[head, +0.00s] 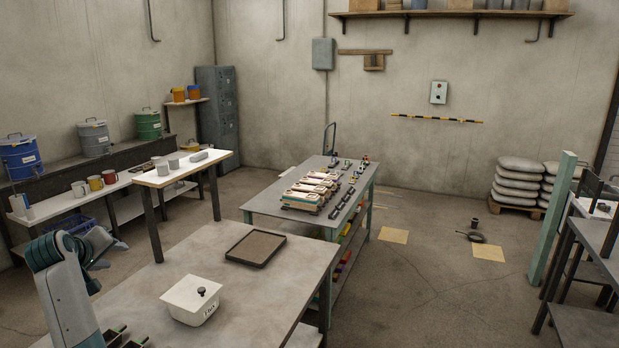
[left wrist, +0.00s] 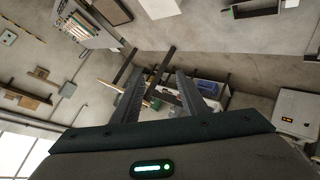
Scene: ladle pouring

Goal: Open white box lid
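My right gripper is in neither view.
A black-rimmed tray (head: 256,248) lies behind the box on the near table (head: 140,286). The table top around the box is mostly clear. A farther table (head: 262,204) holds several small parts. A narrow white-topped table (head: 184,171) stands at the left back.

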